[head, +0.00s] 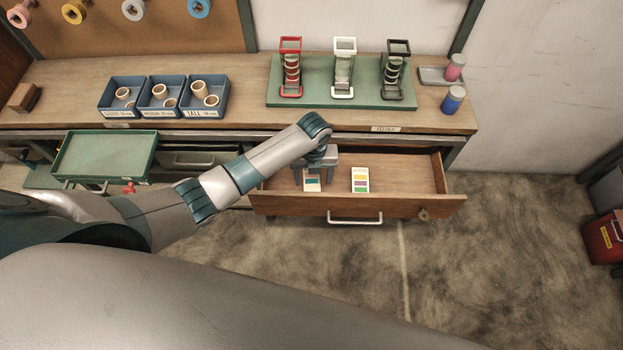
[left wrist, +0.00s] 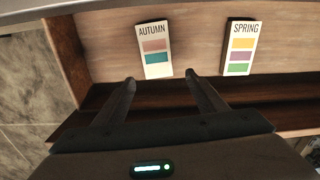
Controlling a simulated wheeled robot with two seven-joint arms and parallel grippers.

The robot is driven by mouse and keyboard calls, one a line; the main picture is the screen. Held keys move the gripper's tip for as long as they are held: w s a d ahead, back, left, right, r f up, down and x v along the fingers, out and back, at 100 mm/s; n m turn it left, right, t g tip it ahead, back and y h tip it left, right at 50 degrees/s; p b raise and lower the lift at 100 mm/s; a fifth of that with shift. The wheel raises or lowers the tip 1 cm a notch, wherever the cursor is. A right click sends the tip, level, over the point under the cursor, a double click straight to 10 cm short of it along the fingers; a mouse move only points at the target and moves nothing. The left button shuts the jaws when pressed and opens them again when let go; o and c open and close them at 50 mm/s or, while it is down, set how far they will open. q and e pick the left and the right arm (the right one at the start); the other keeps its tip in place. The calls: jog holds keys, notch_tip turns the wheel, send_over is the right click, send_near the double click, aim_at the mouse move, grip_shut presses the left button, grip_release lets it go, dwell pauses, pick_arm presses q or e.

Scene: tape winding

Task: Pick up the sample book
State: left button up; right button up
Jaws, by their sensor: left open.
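Two sample books lie in the open wooden drawer. One is labelled AUTUMN (left wrist: 155,50) and has a pink and a teal swatch; in the head view the autumn book (head: 312,182) is partly covered by my gripper. The other is labelled SPRING (left wrist: 240,48), with yellow, purple and green swatches; the spring book (head: 360,180) lies to its right. My left gripper (head: 314,178) is over the drawer at the autumn book. In the left wrist view its two fingers (left wrist: 160,80) are spread, with the near end of the autumn book between their tips and nothing gripped. My right gripper is not in view.
The drawer (head: 410,206) stands pulled out below the workbench (head: 240,68). Blue bins (head: 160,112) with rings, a green rack base (head: 268,92) with three stands, and two bottles (head: 453,98) are on the bench. A green tray (head: 105,155) is at left.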

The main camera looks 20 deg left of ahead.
aim_at(312, 188)
pick_arm(q)
jog(key=shift+a+f+p, duration=0.15)
jog(key=shift+f+p, duration=0.5)
jog(key=shift+f, duration=1.9)
jog(key=shift+c, duration=0.4)
jog(key=c, duration=1.1)
jog(key=shift+o, duration=0.2)
jog(key=shift+r, duration=0.15)
notch_tip(312, 188, up, 10)
jog(key=b, duration=0.1)
